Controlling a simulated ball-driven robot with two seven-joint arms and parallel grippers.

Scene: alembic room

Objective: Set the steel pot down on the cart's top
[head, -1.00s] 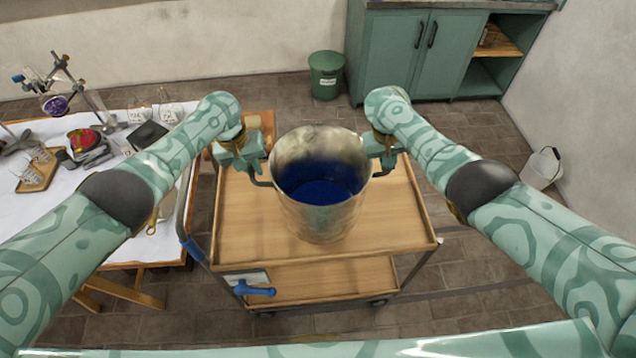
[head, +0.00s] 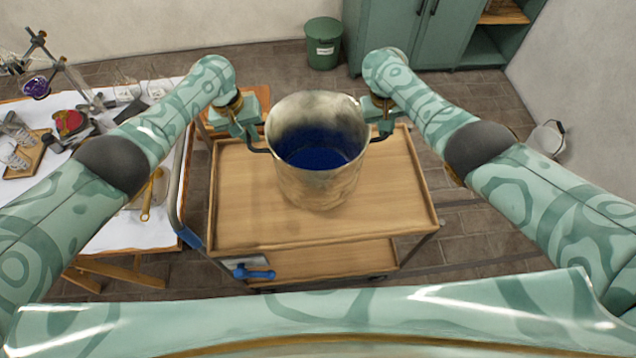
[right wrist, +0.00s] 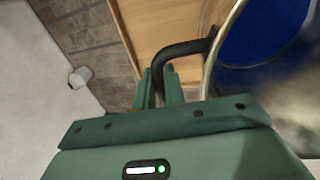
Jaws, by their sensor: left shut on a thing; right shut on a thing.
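The steel pot (head: 318,185) is upright with dark blue contents, over the wooden top of the cart (head: 250,225). Whether its base touches the top cannot be told. My left gripper (head: 252,142) is shut on the pot's left handle. My right gripper (head: 384,132) is shut on its right handle. In the right wrist view, the right gripper's fingers (right wrist: 165,88) close around the black handle (right wrist: 185,48), beside the pot's rim (right wrist: 208,70).
A white-covered table (head: 120,235) with glassware and tools stands close left of the cart. A green bin (head: 323,45) and green cabinet (head: 395,35) are behind. A white bucket (head: 547,138) is at right. The cart top around the pot is clear.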

